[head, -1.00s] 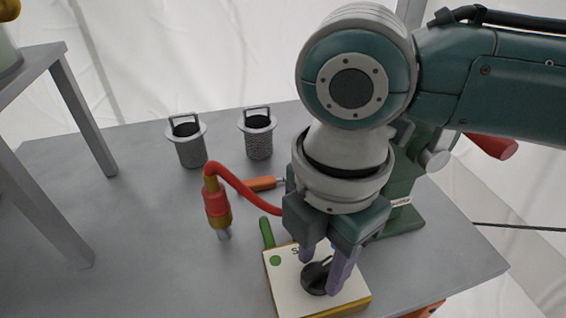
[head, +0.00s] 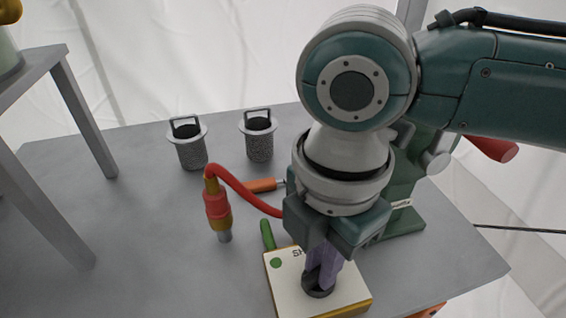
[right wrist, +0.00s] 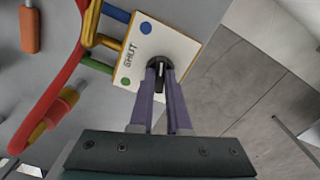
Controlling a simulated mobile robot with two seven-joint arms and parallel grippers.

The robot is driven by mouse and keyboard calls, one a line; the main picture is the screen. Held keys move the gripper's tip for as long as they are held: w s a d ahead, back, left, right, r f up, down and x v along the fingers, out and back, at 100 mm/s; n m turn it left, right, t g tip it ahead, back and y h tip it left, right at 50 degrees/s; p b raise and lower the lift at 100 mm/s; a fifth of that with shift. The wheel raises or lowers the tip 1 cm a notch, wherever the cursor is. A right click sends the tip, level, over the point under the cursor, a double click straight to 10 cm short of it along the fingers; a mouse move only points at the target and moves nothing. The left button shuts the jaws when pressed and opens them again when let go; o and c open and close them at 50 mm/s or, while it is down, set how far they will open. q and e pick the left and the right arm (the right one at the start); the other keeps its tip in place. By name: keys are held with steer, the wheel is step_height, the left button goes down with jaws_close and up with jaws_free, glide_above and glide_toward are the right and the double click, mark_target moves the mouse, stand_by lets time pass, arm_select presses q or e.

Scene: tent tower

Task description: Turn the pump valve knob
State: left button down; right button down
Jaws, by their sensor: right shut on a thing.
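The pump valve knob (head: 318,287) is dark and round and sits on a pale panel box (head: 288,289) with yellow edges at the front of the table. My right gripper (head: 322,282) comes down from above with its purple fingers shut on the knob. In the right wrist view the fingers (right wrist: 160,76) close on the raised bar of the knob (right wrist: 158,66). The panel (right wrist: 137,42) there reads "SHUT" and has a green dot and a blue dot. My left gripper is not in view.
A red hose with a brass and red nozzle (head: 217,210) lies left of the panel. Two mesh strainers with handles (head: 190,150) (head: 259,143) stand at the back. A green pump body (head: 405,215) is behind my right wrist. The table's left middle is clear.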

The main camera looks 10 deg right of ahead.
steer(key=shift+r+m+p, duration=0.15)
steer(key=shift+m+p, duration=0.25)
steer(key=shift+p, duration=0.3)
steer(key=m+p, duration=0.4)
steer(key=p, duration=0.1)
steer(key=shift+r+m+p, duration=0.1)
steer(key=shift+m+p, duration=0.2)
steer(key=shift+m, duration=0.1)
steer(key=m+p, duration=0.2)
steer(key=m, duration=0.1)
steer(key=shift+f+m+p, duration=0.2)
steer(key=shift+m+p, duration=0.75)
steer(key=shift+m, duration=0.65)
steer(key=shift+a, duration=0.1)
steer(key=c, duration=0.9)
jaws_free()
